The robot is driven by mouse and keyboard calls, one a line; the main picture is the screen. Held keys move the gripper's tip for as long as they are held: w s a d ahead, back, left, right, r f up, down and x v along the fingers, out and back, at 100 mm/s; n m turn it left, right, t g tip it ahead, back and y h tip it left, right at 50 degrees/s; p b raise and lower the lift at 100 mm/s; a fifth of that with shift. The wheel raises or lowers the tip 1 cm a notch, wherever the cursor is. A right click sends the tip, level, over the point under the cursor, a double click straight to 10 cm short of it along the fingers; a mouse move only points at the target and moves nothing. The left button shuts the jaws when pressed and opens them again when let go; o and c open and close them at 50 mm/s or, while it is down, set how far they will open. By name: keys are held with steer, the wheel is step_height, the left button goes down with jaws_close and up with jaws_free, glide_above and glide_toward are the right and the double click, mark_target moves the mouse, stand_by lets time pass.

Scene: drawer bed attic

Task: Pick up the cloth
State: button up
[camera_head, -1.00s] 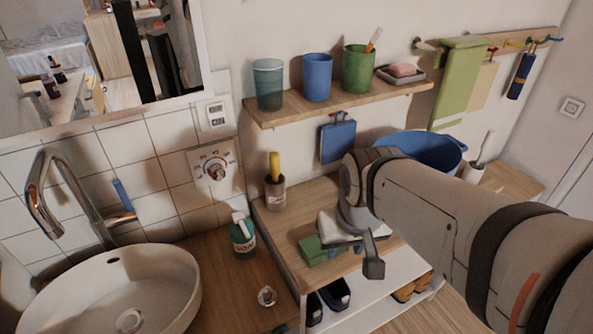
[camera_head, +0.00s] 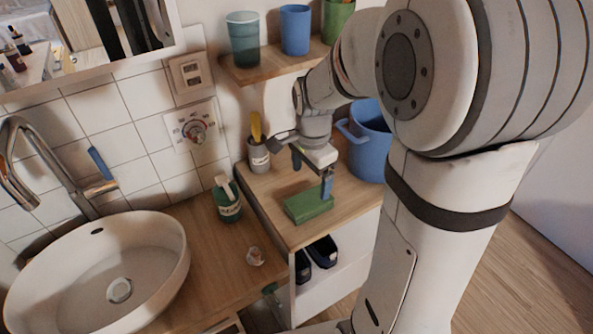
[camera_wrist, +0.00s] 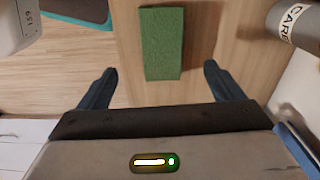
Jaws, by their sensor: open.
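A green, flat rectangular cloth (camera_head: 308,205) lies on the wooden top of the low cabinet, near its front edge. It also shows in the wrist view (camera_wrist: 162,43), at the top centre. My gripper (camera_head: 312,177) is open and empty above the cloth and pointing down. In the wrist view, the two dark fingers of my gripper (camera_wrist: 160,78) are spread wide, one on each side of the cloth's near end. The cloth looks apart from both fingers.
A grey cup (camera_head: 258,157) with a yellow item stands behind the cloth, left of my gripper. A blue tub (camera_head: 370,150) stands right. A soap bottle (camera_head: 228,200) and white basin (camera_head: 100,265) are at left. A shelf with cups (camera_head: 243,45) hangs above.

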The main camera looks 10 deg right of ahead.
mark_target(309, 199)
steer(key=shift+w+f+m, duration=0.25)
steer(key=shift+f+m, duration=0.05)
steer(key=shift+f, duration=0.2)
step_height(309, 199, down, 7)
steer(key=shift+f, duration=0.2)
steer(key=shift+s, duration=0.1)
steer(key=shift+c, duration=0.6)
steer(key=c, duration=0.9)
steer(key=shift+c, duration=0.2)
